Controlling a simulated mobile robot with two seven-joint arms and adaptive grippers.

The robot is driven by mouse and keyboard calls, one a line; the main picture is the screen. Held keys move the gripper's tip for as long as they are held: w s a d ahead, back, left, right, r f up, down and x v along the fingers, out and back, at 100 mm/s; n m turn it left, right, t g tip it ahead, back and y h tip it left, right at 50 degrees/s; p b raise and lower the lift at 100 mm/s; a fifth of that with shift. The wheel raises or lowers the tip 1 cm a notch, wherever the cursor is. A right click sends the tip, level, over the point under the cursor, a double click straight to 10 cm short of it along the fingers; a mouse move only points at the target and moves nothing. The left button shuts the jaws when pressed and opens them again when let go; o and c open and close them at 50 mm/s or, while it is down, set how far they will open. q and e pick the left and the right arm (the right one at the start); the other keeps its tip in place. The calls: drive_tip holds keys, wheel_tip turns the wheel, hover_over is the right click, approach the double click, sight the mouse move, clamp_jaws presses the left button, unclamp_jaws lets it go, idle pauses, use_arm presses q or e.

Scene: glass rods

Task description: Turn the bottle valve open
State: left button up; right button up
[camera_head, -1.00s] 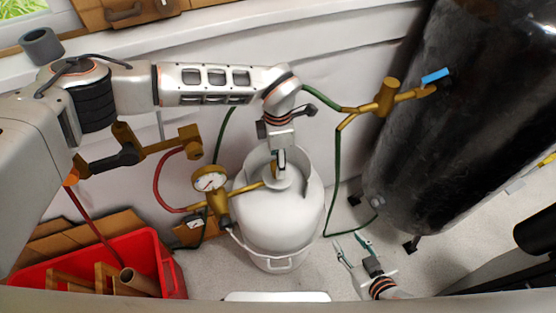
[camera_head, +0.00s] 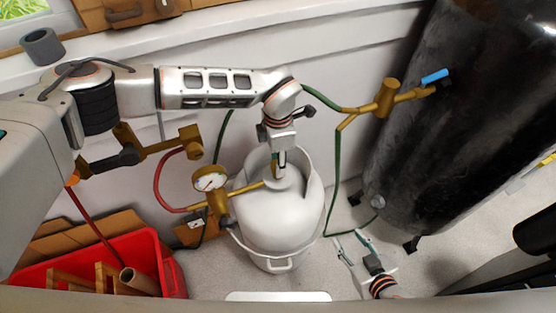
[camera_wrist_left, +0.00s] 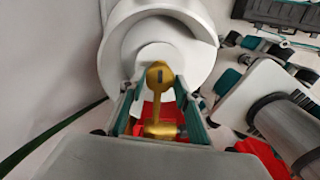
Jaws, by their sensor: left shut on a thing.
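The white gas bottle (camera_head: 275,222) stands upright on the floor in the middle of the head view. Its top and collar (camera_wrist_left: 112,62) show in the left wrist view. The brass valve (camera_wrist_left: 158,76) sits at the bottle's top, with a red part (camera_wrist_left: 160,108) below it between my fingers. My left gripper (camera_head: 280,165) reaches down to the valve from above. In the left wrist view my left gripper (camera_wrist_left: 158,98) has a finger on each side of the valve and is shut on it. My right gripper (camera_head: 354,241) is open and empty, right of the bottle.
A gauge (camera_head: 209,181) and brass fitting with a red hose (camera_head: 160,186) stand left of the bottle. A red crate (camera_head: 155,255) is at lower left. A large black tank (camera_head: 430,130) fills the right. A green hose (camera_head: 336,180) runs between bottle and tank.

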use_arm(q)
drive_tip(key=n+p, duration=0.1)
drive_tip(key=n, duration=0.5)
drive_tip(key=shift+r+n+p, duration=0.1)
drive_tip(key=shift+n+p, duration=0.2)
drive_tip(key=n+p, duration=0.1)
drive_tip(key=n, duration=0.5)
drive_tip(key=shift+n, duration=0.3)
drive_tip(key=n+p, duration=0.1)
drive_tip(key=n, duration=0.4)
drive_tip(key=shift+w, duration=0.1)
drive_tip(key=shift+n+p, duration=0.5)
drive_tip(key=shift+n, duration=1.9)
drive_tip(key=o, duration=1.1)
wheel_tip(320, 180, up, 12)
